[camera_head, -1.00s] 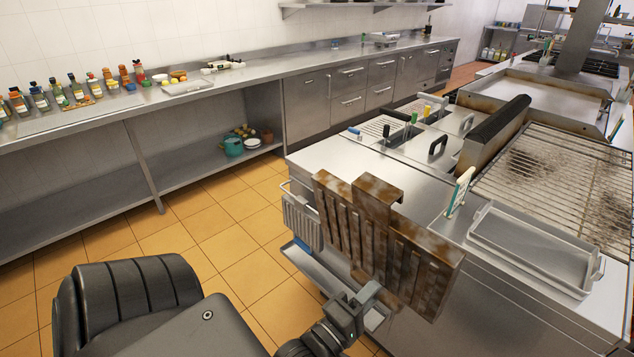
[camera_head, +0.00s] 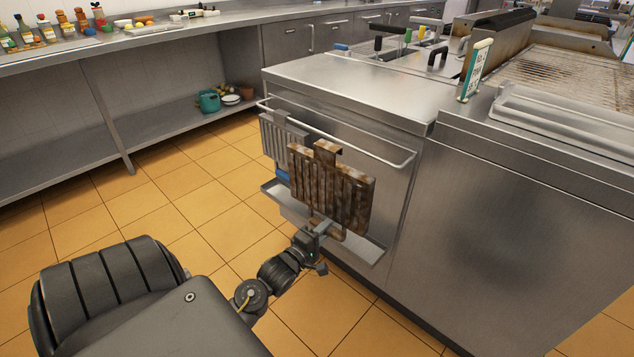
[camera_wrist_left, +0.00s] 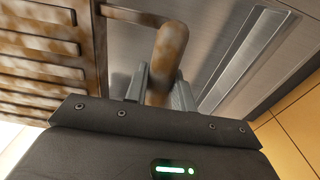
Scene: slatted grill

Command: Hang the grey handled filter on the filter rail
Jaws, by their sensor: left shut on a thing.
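A slatted filter (camera_head: 330,190), heavily brown-stained, is upright in front of the side of the grill unit. My left gripper (camera_head: 318,224) is shut on its bent handle, which also shows stained in the left wrist view (camera_wrist_left: 168,55). The filter rail (camera_head: 375,152) is a thin metal bar along the unit's side. The filter's top tab appears just below the rail in the head view; I cannot tell whether they touch. A clean grey filter (camera_head: 270,138) hangs at the rail's left part, partly hidden by the held one. My right gripper is not in view.
A metal drip tray (camera_head: 369,251) runs under the rail, with a blue item (camera_head: 282,177) behind the filters. The steel counter top (camera_head: 350,88) above is bare. A green-edged sign (camera_head: 476,70) stands at the right. Tiled floor (camera_head: 175,215) is clear on the left.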

